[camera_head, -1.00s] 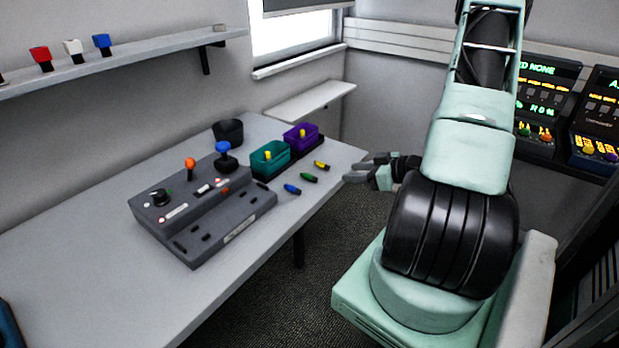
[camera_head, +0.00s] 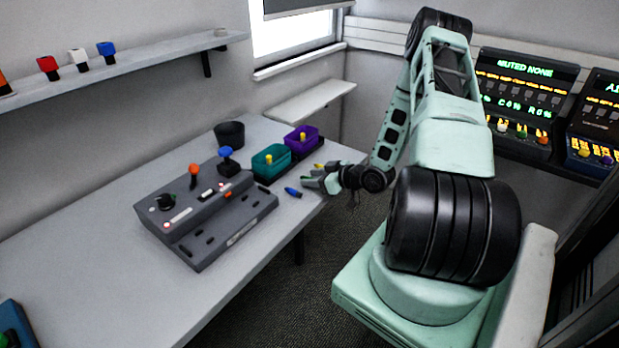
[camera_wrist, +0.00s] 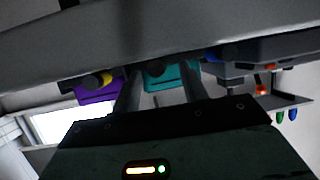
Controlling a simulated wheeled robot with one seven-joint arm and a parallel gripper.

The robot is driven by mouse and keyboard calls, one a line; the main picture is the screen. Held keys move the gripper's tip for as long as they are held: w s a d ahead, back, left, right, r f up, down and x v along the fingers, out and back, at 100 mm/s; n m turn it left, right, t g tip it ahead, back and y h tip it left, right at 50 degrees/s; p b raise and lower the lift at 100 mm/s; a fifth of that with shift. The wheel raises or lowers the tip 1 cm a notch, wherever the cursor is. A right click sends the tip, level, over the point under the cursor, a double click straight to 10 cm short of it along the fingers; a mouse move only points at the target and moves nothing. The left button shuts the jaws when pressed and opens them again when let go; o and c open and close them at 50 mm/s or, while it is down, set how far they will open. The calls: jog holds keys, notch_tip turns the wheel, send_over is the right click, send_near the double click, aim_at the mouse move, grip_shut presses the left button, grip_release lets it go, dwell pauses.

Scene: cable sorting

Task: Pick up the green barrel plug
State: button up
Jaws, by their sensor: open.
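My gripper (camera_head: 306,182) is open at the right edge of the grey table, its fingers reaching in over the plugs. In the head view it mostly covers the green barrel plug; a small green patch (camera_head: 307,178) shows by the fingertips. In the wrist view, which looks upside down, a dark plug end (camera_wrist: 156,68) lies between the two fingers (camera_wrist: 160,84), in front of the teal bin; its colour is hard to tell. I cannot tell whether the fingers touch it. A blue plug (camera_head: 293,192) lies just left of the gripper. A yellow plug (camera_head: 319,166) lies just behind it.
The teal bin (camera_head: 262,171) and purple bin (camera_head: 297,146) stand behind the plugs. A grey control console (camera_head: 203,237) with knobs and levers is to the left. A dark cup (camera_head: 229,133) stands at the back. The table's front left (camera_head: 90,270) is mostly clear.

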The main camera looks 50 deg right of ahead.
jog(key=shift+w+f, duration=0.15)
jog(key=shift+w, duration=0.15)
grip_shut()
